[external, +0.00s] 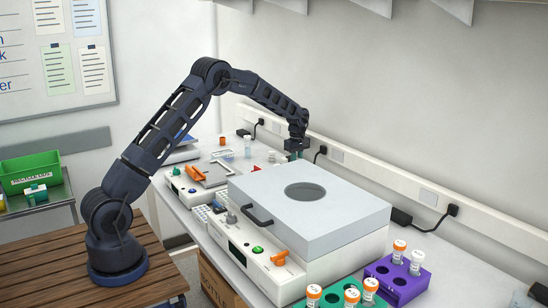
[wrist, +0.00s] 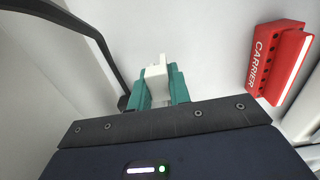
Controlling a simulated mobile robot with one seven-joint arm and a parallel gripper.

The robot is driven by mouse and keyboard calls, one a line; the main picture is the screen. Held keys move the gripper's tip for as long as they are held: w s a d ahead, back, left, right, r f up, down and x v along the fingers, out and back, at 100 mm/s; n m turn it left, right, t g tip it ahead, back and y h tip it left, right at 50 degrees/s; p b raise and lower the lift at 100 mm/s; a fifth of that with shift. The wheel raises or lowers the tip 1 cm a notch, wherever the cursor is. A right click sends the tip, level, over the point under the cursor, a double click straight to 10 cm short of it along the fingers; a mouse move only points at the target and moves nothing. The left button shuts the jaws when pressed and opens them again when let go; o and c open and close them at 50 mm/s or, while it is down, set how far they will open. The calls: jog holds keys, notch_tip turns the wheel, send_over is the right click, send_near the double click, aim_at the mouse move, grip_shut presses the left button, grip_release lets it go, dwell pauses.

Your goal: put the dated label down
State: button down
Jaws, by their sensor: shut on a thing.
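My gripper (wrist: 158,90) has teal fingers, shut on a small white piece, the dated label (wrist: 156,72), in the wrist view. No date can be read on it from here, and its lower part is hidden between the fingers. In the external view my gripper (external: 294,151) is over the back of the white bench, behind the large grey-lidded machine. The label cannot be made out there.
A red block marked CARRIER (wrist: 279,62) lies right of my gripper in the wrist view. The grey-lidded machine (external: 345,222) fills the bench's middle. A purple rack (external: 385,283) and green rack (external: 330,298) hold orange-capped vials. A power rail (external: 385,180) runs along the wall.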

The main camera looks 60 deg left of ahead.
jog(key=shift+f, duration=1.55)
jog(key=shift+f, duration=0.15)
jog(key=c, duration=1.3)
grip_release()
